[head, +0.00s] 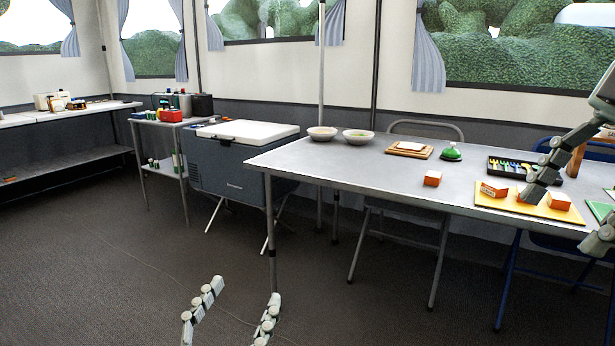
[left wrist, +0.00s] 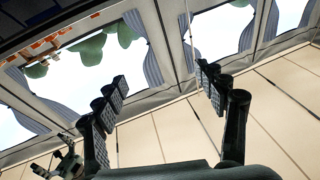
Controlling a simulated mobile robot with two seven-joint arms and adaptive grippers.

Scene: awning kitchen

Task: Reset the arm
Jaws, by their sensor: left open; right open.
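My left gripper (head: 245,292) is low in the front of the head view, above the floor and well short of the table. Its two fingers are spread with nothing between them. The left wrist view shows the same open, empty fingers (left wrist: 160,78) against the tent wall and windows. My right gripper (head: 555,221) is at the right edge of the head view.
The long grey table (head: 370,175) bears orange-white boxes (head: 432,178), a green bell-like thing (head: 451,152), a board (head: 409,150), two bowls (head: 322,133) and a black tray (head: 500,171). A cooler (head: 230,175) stands left of it. Chairs (head: 440,250) stand by the table. The front-left floor is clear.

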